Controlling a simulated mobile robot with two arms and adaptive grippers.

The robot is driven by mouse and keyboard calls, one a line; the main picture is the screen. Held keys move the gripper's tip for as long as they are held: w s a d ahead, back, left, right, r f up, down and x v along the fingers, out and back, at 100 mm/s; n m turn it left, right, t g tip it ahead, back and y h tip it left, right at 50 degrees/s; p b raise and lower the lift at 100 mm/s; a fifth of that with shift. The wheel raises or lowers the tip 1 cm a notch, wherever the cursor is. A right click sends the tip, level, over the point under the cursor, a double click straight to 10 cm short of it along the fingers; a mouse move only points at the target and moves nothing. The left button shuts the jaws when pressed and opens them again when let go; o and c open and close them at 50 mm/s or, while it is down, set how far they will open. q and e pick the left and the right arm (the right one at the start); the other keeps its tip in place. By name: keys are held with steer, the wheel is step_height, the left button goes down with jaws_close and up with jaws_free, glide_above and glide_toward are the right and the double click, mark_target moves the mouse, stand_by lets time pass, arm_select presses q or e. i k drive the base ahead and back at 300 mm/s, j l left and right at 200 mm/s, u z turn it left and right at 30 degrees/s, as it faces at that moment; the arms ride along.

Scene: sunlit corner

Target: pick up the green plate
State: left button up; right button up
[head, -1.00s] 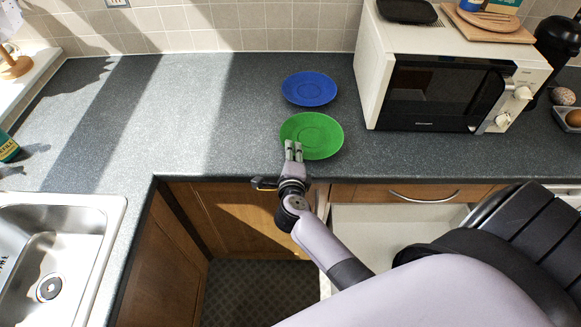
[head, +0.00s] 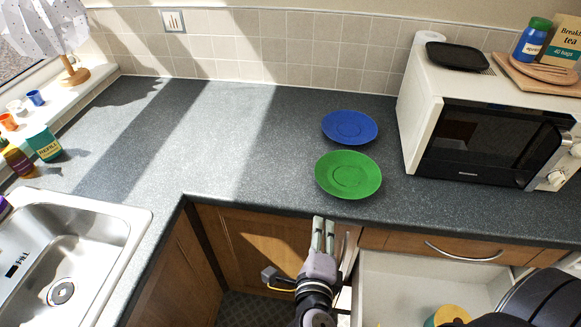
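The green plate (head: 348,175) lies flat on the grey worktop near its front edge. A blue plate (head: 349,127) lies just behind it, close to its far rim. My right gripper (head: 323,222) is in front of the worktop edge, nearer to me than the green plate and a little to its left. Its two fingers point towards the worktop and look close together from this angle; they hold nothing that I can see. The gripper is apart from the plate. My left gripper is not in view.
A white microwave (head: 490,135) stands right of the plates. An open drawer (head: 400,290) juts out below the worktop, right of my gripper. A sink (head: 70,260) is at the left. The worktop left of the plates is clear.

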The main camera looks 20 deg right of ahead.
mark_target(346, 174)
steer(key=k+j, duration=0.75)
steer(key=k, duration=0.1)
